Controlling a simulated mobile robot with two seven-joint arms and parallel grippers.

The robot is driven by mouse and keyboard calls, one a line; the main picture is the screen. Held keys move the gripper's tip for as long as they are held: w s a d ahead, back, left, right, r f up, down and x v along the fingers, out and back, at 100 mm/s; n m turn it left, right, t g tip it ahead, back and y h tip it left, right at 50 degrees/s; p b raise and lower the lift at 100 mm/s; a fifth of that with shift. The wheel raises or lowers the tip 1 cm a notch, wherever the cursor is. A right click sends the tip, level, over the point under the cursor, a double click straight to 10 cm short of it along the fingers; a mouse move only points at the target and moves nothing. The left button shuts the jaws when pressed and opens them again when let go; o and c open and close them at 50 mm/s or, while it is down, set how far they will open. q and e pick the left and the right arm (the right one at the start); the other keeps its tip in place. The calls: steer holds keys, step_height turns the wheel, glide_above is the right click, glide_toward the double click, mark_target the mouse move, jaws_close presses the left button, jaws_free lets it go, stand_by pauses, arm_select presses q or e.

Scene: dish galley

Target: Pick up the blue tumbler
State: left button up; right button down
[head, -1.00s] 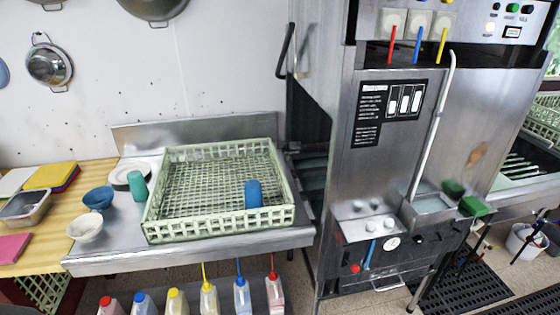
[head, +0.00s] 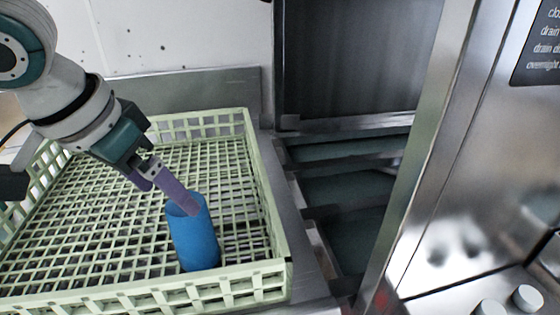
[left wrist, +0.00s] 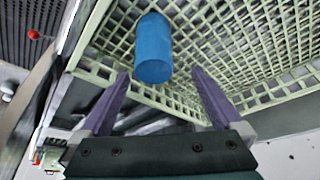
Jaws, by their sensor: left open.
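The blue tumbler (head: 195,240) stands upright in the green dish rack (head: 275,235), near its front right corner. My left gripper (head: 172,193) comes in from the upper left, its purple fingers open and angled down at the tumbler's rim. One finger overlaps the tumbler's top in the head view; I cannot tell whether it touches. In the left wrist view the tumbler (left wrist: 153,50) lies beyond and between the spread fingertips of the gripper (left wrist: 158,80), with nothing held. My right gripper is not in view.
The rack's lattice walls surround the tumbler, and the rest of the rack floor I see is empty. A steel counter edge (head: 305,262) runs along the rack's right side. Rails of the dish machine opening (head: 345,190) and a steel panel (head: 440,170) stand further right.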

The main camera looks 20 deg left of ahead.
mark_target(175, 208)
arm_select(q)
steer(key=x, duration=0.3)
steer(key=shift+s+d+f, duration=0.2)
steer(key=shift+f, duration=0.15)
steer(key=x, duration=0.3)
steer(key=b+x, duration=0.1)
steer(key=x, duration=0.1)
steer(key=shift+w+d+f, duration=0.2)
steer(key=shift+w+d, duration=0.1)
steer(key=shift+w, duration=0.05)
steer(key=c, duration=1.3)
steer(key=shift+r, duration=0.15)
